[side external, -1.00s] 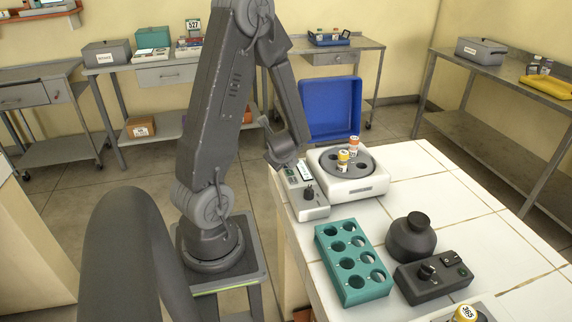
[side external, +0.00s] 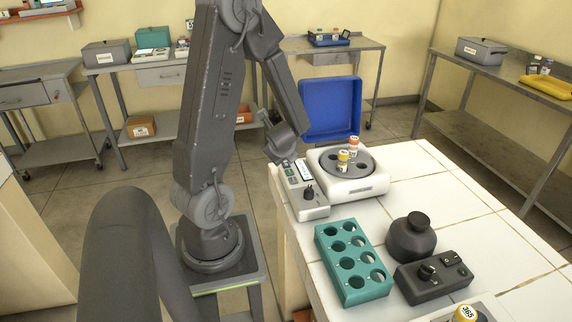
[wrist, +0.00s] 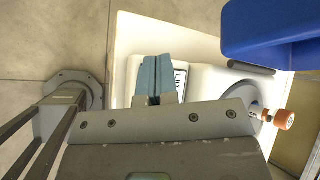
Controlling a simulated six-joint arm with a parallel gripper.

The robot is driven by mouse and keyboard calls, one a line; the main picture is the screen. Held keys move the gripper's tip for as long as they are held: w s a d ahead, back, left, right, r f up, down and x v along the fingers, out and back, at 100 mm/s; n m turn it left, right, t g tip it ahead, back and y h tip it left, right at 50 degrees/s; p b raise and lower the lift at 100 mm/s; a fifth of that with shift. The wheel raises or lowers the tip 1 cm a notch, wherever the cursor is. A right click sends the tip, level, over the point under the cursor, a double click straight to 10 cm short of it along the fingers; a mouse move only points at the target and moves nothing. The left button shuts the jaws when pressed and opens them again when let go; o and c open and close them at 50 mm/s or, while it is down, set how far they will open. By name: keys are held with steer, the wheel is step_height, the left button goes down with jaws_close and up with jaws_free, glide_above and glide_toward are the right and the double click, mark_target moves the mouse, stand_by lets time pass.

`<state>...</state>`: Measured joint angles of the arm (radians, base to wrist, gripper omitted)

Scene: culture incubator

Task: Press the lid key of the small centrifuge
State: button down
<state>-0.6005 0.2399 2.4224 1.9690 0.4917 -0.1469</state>
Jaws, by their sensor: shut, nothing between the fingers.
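The small centrifuge (side external: 368,188) is white, with a grey rotor (side external: 330,168) and a raised blue lid (side external: 331,108). The lid also shows in the wrist view (wrist: 268,30). Its control panel (side external: 311,209), left of the bowl, has a display (side external: 304,170), small keys (side external: 288,171) and a dark knob (side external: 309,192). My gripper (side external: 281,157) is at the panel's far end. In the wrist view my shut, empty fingers (wrist: 154,80) lie over the panel beside the display (wrist: 181,80), which seems to read "LID". The fingers hide whatever is beneath them; contact cannot be told.
Two capped tubes, yellow (side external: 343,160) and orange (side external: 353,146), stand in the rotor. A teal rack (side external: 331,262), a dark round bottle (side external: 411,238) and a black control box (side external: 434,277) stand nearer on the white-tiled bench (side external: 480,215). The raised lid is close to my wrist.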

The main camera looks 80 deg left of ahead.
mark_target(286, 165)
steer(key=shift+r, duration=2.35)
steer(key=shift+w+d+r, duration=0.15)
steer(key=shift+d+r, duration=0.1)
steer(key=shift+d, duration=0.05)
steer(key=d+r+n+t+h, duration=0.1)
steer(key=d+r+n+h, duration=0.2)
steer(key=d, duration=0.7)
steer(key=s+d+r+n+t+h, duration=0.1)
steer(key=d+r+n+h, duration=0.2)
steer(key=d, duration=0.7)
steer(key=s+d+r+n+h, duration=0.1)
steer(key=d+r+n+h, duration=0.1)
steer(key=d+r+n, duration=0.4)
steer(key=d, duration=0.5)
steer(key=shift+s+r+n+t+h, duration=0.15)
steer(key=shift+r+n+t+h, duration=0.15)
steer(key=shift+r+t+h, duration=0.1)
